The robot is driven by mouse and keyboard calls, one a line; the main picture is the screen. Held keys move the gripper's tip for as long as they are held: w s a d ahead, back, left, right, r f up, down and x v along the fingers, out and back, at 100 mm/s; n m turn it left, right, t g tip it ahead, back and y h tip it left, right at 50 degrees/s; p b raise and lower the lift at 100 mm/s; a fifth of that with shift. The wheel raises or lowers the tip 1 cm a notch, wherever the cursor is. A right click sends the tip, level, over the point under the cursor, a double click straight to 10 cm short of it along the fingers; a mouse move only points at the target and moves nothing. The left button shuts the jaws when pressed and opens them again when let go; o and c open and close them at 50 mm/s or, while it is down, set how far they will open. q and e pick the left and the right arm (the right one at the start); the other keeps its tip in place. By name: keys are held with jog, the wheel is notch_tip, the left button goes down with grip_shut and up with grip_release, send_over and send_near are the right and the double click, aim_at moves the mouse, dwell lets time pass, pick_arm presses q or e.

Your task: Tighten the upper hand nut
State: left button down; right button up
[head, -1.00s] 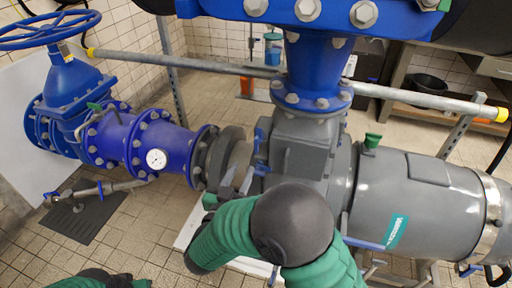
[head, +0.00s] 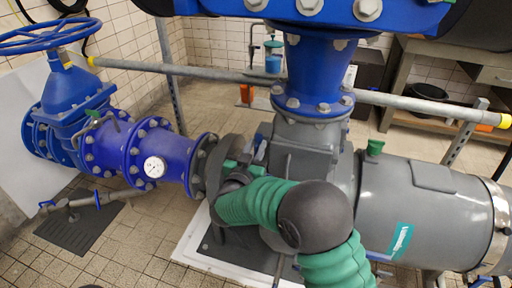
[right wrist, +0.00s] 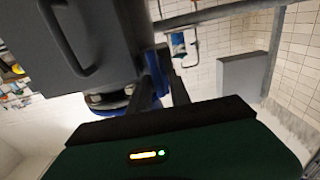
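The upper hand nut shows as a small blue part (head: 260,136) on the left side of the grey pump housing, under the blue vertical pipe. It is largely hidden by my right gripper. My right gripper (head: 248,152) is raised in front of the housing, close to the nut. In the right wrist view its two dark fingers (right wrist: 161,92) stand apart. Blue metal (right wrist: 160,62) lies just beyond and between them; I cannot tell whether they touch it. The lower hand nut is hidden behind my right arm. My left gripper is out of view.
The grey pump (head: 430,205) fills the right side. A blue flanged pipe with a gauge (head: 154,167) and a handwheel valve (head: 62,98) stand at left. A horizontal rail (head: 215,74) runs behind.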

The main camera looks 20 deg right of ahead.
grip_shut()
jog(key=shift+m, duration=0.3)
jog(key=m, duration=0.1)
jog(key=m+b, duration=0.1)
jog(key=m, duration=0.1)
jog(key=shift+s+d+f+m, duration=0.2)
jog(key=shift+d+m, duration=0.05)
jog(key=shift+m, duration=0.05)
jog(key=shift+s+d+f+m+b, duration=0.2)
jog(key=shift+f+m+b, duration=0.15)
jog(key=shift+m+b, duration=1.7)
jog(key=shift+s+d+f+m+b, duration=0.15)
jog(key=shift+f+m+b, duration=0.2)
jog(key=shift+m+b, duration=1.65)
jog(key=shift+s+d+f+m+b, duration=0.1)
jog(key=shift+d+f+m+b, duration=0.2)
jog(key=shift+m+b, duration=1.7)
jog(key=shift+a+m+p, duration=0.15)
jog(key=shift+m+p, duration=0.7)
jog(key=shift+m, duration=0.1)
